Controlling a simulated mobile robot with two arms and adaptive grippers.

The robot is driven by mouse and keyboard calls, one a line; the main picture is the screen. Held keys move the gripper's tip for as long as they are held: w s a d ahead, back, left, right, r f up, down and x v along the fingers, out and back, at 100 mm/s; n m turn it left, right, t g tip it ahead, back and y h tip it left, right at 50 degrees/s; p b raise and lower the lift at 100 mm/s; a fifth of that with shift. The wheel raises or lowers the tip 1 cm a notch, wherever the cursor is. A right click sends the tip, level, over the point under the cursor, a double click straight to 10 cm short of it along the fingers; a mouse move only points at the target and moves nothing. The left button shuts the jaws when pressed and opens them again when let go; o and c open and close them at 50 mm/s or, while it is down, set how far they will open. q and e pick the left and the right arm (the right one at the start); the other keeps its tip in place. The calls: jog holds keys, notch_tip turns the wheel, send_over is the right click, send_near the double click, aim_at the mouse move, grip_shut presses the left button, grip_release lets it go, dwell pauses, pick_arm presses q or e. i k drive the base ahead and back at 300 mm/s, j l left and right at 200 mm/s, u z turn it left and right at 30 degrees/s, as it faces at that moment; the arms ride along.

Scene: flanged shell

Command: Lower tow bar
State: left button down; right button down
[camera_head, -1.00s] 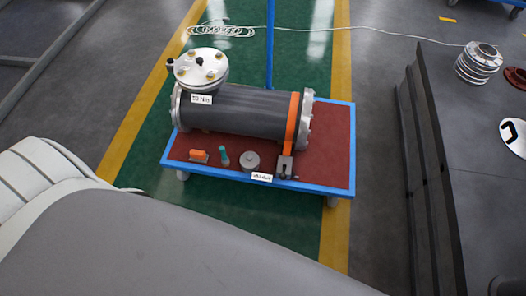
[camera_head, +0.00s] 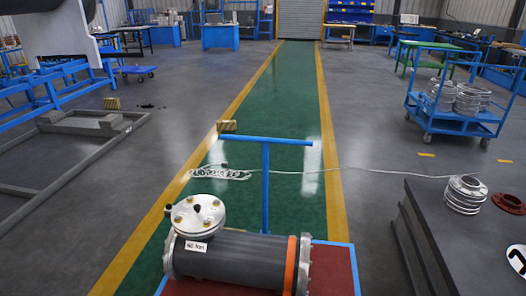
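The tow bar (camera_head: 265,188) is a blue T-shaped bar standing upright at the far side of the cart, with its crosspiece (camera_head: 272,141) at the top. The cart (camera_head: 341,268) has a red top and a blue edge, and only its far part shows at the bottom of the view. A dark grey flanged shell (camera_head: 236,257) with an orange band (camera_head: 290,265) and a silver flanged cover (camera_head: 197,215) lies on the cart. Neither of my grippers is in view.
A green walkway (camera_head: 297,105) with yellow edges runs away beyond the cart. A pale hose (camera_head: 220,173) lies coiled behind the bar. A dark table (camera_head: 440,225) stands at right, a blue trolley (camera_head: 458,110) behind it, and a grey floor frame (camera_head: 80,150) at left.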

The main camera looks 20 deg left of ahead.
aim_at(265, 141)
jog(key=u, duration=0.65)
jog(key=i+j+u, duration=0.1)
jog(key=j+u, duration=0.25)
jog(key=i+j+u, duration=0.2)
jog(key=j+u, duration=0.15)
jog(key=j, duration=0.15)
jog(key=i+j+u, duration=0.2)
jog(key=j+u, duration=0.15)
jog(key=i+j+u, duration=1.15)
jog(key=i+u, duration=0.15)
jog(key=i+l+z, duration=0.1)
jog(key=i+z, duration=0.9)
jog(key=z, duration=0.15)
jog(key=i+j+z, duration=0.15)
jog(key=i+z, duration=0.25)
jog(key=i+l+z, duration=0.15)
jog(key=i+z, duration=0.15)
jog(key=z, duration=0.15)
jog(key=i+z, duration=0.35)
jog(key=z, duration=0.15)
jog(key=i+j+z, duration=0.1)
jog(key=i+z, duration=0.35)
jog(key=i+j+z, duration=0.2)
jog(key=z, duration=0.25)
